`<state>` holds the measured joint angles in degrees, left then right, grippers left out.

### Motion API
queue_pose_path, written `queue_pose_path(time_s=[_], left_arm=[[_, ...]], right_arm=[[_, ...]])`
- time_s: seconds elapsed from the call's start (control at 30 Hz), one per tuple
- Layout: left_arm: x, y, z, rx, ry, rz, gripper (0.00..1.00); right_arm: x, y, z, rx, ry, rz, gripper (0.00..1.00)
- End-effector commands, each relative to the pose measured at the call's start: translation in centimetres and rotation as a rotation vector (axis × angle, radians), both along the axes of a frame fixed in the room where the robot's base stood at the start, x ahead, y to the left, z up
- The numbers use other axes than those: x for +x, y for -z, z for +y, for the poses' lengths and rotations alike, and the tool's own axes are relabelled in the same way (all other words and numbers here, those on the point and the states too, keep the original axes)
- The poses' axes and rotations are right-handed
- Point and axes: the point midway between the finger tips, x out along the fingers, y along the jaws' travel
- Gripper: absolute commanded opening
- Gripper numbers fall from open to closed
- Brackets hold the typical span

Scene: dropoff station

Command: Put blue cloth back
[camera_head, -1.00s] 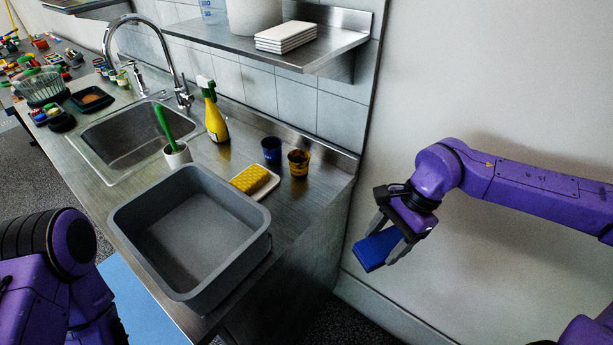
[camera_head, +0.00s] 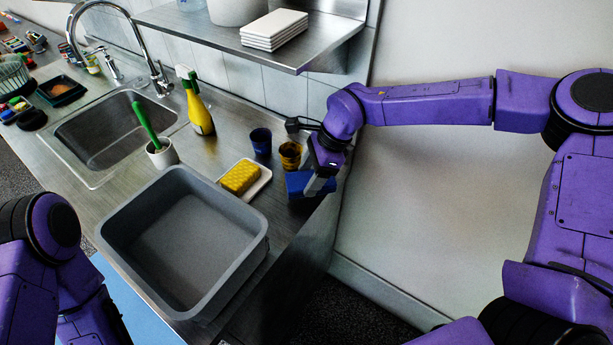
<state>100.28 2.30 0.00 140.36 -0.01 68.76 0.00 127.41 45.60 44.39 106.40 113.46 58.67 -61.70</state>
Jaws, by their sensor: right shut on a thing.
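The blue cloth (camera_head: 298,184) is a folded, block-like blue piece at the right end of the metal counter. My right gripper (camera_head: 318,182) is shut on it from the right. The cloth is just in front of the gold-brown cup; I cannot tell whether it touches the counter. The gripper hides part of the cloth. My left arm shows at the lower left, but its gripper is outside the view.
A large grey tub (camera_head: 183,240) stands at the counter's front. A yellow sponge (camera_head: 240,177) lies on a white dish (camera_head: 262,181). A dark blue cup (camera_head: 261,141) and a gold-brown cup (camera_head: 290,154) stand behind. A shelf (camera_head: 190,37) overhangs the back.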

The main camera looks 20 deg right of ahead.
Motion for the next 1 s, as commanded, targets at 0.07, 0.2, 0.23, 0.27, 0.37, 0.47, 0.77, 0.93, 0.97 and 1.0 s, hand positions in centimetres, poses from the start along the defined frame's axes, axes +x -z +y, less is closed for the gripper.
queue_pose_path(time_s=[0.07,0.2,0.23,0.27,0.37,0.47,0.77,0.93,0.97,1.0], left_arm=[[0.0,-0.4,0.0,-0.001,0.0,0.001,0.88],[0.0,-1.6,0.0,-0.001,0.0,0.001,0.88],[0.0,-1.8,0.0,-0.001,0.0,0.001,0.88],[0.0,-2.0,0.0,-0.001,0.0,0.001,0.88],[0.0,-2.0,0.0,0.0,0.0,0.0,0.88],[0.0,-1.9,0.0,0.0,0.0,0.0,0.88],[0.0,-1.7,0.0,-0.001,0.0,0.001,0.88],[0.0,-1.7,0.0,0.0,0.0,0.0,0.88],[0.0,-1.7,0.0,0.0,0.0,0.0,0.88],[0.0,-1.7,0.0,0.0,0.0,0.0,0.88]], right_arm=[[0.8,-0.1,0.4,0.0,0.0,0.001,0.38],[1.0,1.6,0.5,-0.001,-0.001,0.005,0.38],[1.0,2.1,0.5,-0.001,-0.002,0.004,0.38],[1.0,2.5,0.5,-0.001,-0.001,0.003,0.38],[1.1,3.4,0.5,0.0,-0.001,0.0,0.38],[1.1,3.5,0.5,0.001,-0.001,-0.001,0.38],[1.0,3.8,0.4,0.0,-0.001,0.0,0.88],[1.0,3.8,0.5,0.0,-0.001,0.0,0.88],[1.0,3.8,0.5,0.0,-0.001,0.0,0.88],[1.0,3.8,0.4,0.0,-0.001,0.0,0.88]])
